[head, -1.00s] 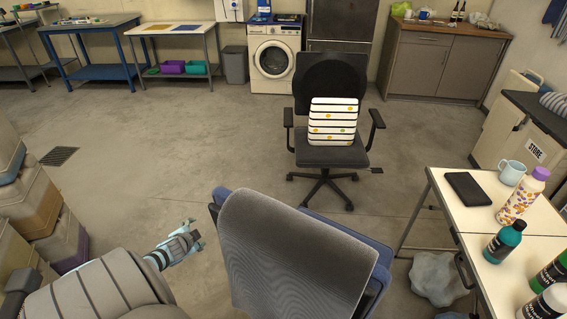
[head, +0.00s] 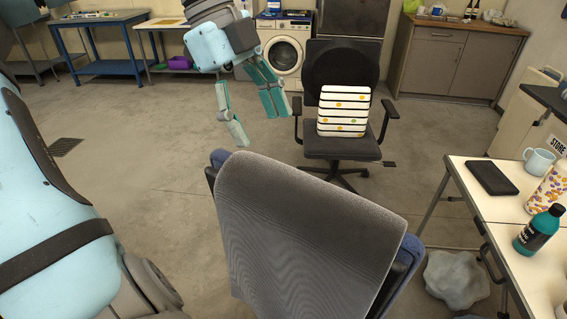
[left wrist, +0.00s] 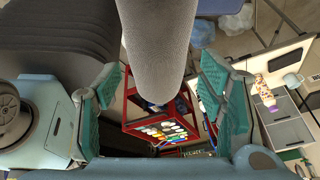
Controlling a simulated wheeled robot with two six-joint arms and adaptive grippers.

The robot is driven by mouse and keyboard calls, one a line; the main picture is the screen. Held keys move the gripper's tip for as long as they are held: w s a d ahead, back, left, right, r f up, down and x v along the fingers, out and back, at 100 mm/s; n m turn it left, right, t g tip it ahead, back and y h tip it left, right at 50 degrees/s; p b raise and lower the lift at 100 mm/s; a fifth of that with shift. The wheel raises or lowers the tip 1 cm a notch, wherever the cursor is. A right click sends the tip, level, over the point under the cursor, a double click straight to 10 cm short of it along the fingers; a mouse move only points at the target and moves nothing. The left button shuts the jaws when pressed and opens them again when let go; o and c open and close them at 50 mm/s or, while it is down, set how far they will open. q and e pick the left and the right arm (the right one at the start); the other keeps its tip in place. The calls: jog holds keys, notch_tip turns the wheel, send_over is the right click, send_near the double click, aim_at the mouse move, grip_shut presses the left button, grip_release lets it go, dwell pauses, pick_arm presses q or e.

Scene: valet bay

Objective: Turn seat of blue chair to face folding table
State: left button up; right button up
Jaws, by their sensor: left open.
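The blue chair stands in front of me. In the head view its grey mesh backrest (head: 310,230) faces me, with blue showing at its edges, and its seat is hidden behind it. My left gripper (head: 254,118) is open with fingers pointing down, just above and beyond the backrest's top left part. In the left wrist view a grey part of the chair (left wrist: 158,40) reaches between the spread fingers of my left gripper (left wrist: 160,88); I cannot tell whether they touch it. The white folding table (head: 470,215) stands to the right of the chair. My right gripper is not in view.
A black office chair (head: 340,148) with a striped cushion (head: 343,112) stands beyond. The table carries a black tablet (head: 491,178), a mug (head: 538,161) and bottles (head: 538,230). A grey bag (head: 455,280) lies under it. The left wrist view shows a red trolley (left wrist: 130,128). Floor left of the chair is clear.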

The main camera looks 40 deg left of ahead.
aim_at(289, 182)
pick_arm(q)
jog(key=x, duration=0.3)
jog(key=b+x, duration=0.1)
jog(key=x, duration=0.3)
jog(key=b+x, duration=0.1)
jog(key=x, duration=0.2)
jog(key=shift+d+f, duration=0.3)
jog(key=shift+d, duration=0.1)
jog(key=shift+r, duration=0.1)
jog(key=shift+c, duration=0.9)
grip_shut()
